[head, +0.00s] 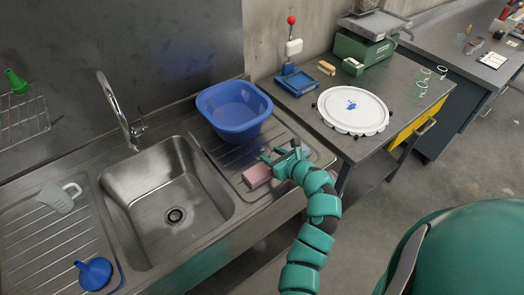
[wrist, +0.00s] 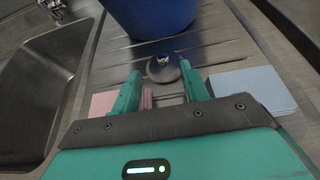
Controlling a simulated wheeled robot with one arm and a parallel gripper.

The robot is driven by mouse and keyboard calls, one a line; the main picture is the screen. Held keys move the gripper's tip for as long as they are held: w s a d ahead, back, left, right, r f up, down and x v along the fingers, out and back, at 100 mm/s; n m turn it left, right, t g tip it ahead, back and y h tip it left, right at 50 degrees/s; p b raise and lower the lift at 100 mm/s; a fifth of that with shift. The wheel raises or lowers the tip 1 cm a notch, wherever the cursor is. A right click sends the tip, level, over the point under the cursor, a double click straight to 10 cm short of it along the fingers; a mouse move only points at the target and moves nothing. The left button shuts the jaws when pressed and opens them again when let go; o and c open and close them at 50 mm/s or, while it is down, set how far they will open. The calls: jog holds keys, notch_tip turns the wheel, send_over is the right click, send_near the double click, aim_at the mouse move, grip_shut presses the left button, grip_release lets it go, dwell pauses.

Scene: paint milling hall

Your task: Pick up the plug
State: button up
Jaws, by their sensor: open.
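The plug (wrist: 163,69) is a round, shiny metal disc with a raised middle. In the wrist view it lies on the ribbed steel drainboard, just ahead of and between my fingertips. My gripper (wrist: 160,72) is open, with one finger on each side of the line to the plug and nothing held. In the head view my gripper (head: 271,156) is low over the right drainboard. I cannot make out the plug in that view; my gripper probably covers it.
A blue basin (head: 234,110) stands just beyond the plug. The steel sink bowl (head: 165,200) is further left. A side table carries a white round lid (head: 353,110).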

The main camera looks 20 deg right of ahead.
aim_at(262, 149)
jog(key=shift+p+x, duration=1.15)
jog(key=shift+x, duration=1)
jog(key=shift+w+f, duration=0.25)
jog(key=shift+w, duration=0.35)
grip_shut()
